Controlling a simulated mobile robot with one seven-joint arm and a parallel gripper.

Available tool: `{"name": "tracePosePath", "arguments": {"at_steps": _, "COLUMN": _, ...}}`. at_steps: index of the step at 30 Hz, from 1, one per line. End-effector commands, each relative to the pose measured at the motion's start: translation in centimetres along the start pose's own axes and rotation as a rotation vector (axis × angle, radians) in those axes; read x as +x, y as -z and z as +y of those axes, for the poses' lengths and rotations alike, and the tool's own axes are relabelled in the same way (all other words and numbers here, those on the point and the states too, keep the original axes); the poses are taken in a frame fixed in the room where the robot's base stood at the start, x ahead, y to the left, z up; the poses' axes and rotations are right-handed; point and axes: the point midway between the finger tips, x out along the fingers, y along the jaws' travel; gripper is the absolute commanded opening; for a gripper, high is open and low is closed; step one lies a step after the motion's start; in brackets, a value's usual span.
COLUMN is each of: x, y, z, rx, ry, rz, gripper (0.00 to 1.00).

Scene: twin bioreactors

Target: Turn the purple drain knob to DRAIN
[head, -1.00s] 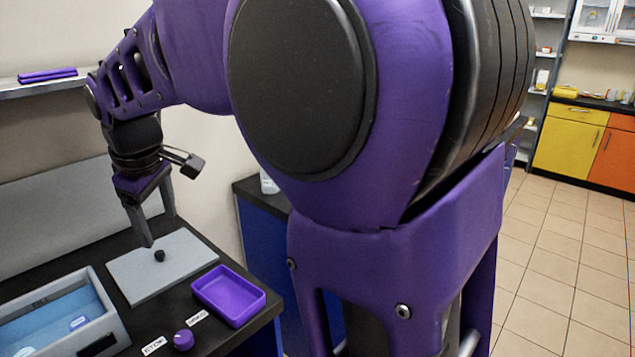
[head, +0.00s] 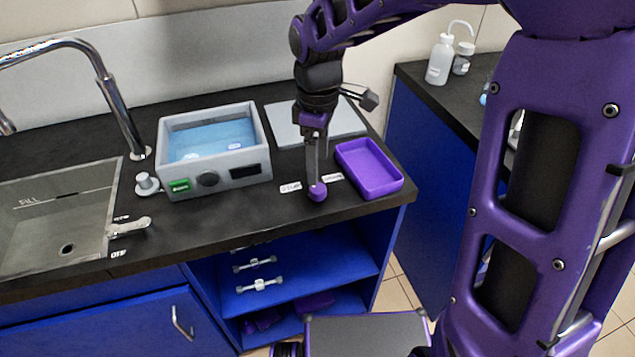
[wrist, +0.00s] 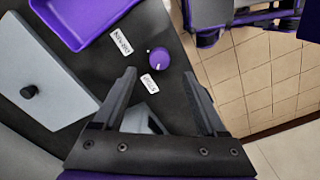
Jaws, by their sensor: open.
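The purple drain knob (head: 317,192) stands on the black counter near its front edge. It also shows in the wrist view (wrist: 160,58), with a small pale mark on its left side. White labels lie on either side of it in the head view, one left (head: 290,187) and one right (head: 332,177); their print is too small to read surely. My gripper (head: 316,180) points down over the knob. In the wrist view my gripper (wrist: 160,74) is open and empty, with the knob just beyond and between the fingertips. I cannot tell whether either finger touches it.
A purple tray (head: 390,187) sits close to the right of the knob. A grey plate (head: 345,120) with a black knob (wrist: 29,91) lies behind. A grey water bath (head: 245,176) stands left, then a sink (head: 40,255) with a tap. The counter's front edge is close.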

Motion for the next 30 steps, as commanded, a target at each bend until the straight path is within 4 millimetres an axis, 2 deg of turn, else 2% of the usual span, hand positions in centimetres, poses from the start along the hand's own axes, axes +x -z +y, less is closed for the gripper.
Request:
{"name": "tracePosePath", "arguments": {"at_steps": 1, "x": 1.4, "y": 0.0, "z": -0.1, "rx": -0.002, "ry": 0.003, "rz": -0.001, "gripper": 0.74}}
{"name": "tracePosePath", "arguments": {"at_steps": 3, "x": 2.9, "y": 0.0, "z": -0.1, "rx": 0.000, "ry": 0.004, "rz": -0.001, "gripper": 0.74}}
{"name": "tracePosePath", "arguments": {"at_steps": 9, "x": 5.6, "y": 0.0, "z": 0.0, "rx": -0.001, "ry": 0.001, "rz": -0.001, "gripper": 0.74}}
{"name": "tracePosePath", "arguments": {"at_steps": 15, "x": 6.6, "y": 0.1, "z": 0.0, "rx": 0.000, "ry": 0.000, "rz": 0.000, "gripper": 0.74}}
{"name": "tracePosePath", "arguments": {"at_steps": 22, "x": 6.6, "y": 0.0, "z": 0.0, "rx": 0.000, "ry": -0.001, "rz": 0.000, "gripper": 0.74}}
{"name": "tracePosePath", "arguments": {"at_steps": 23, "x": 6.6, "y": 0.0, "z": 0.0, "rx": 0.000, "ry": -0.001, "rz": 0.001, "gripper": 0.72}}
{"name": "tracePosePath", "arguments": {"at_steps": 30, "x": 6.6, "y": 0.0, "z": 0.0, "rx": 0.000, "ry": -0.001, "rz": 0.000, "gripper": 0.29}}
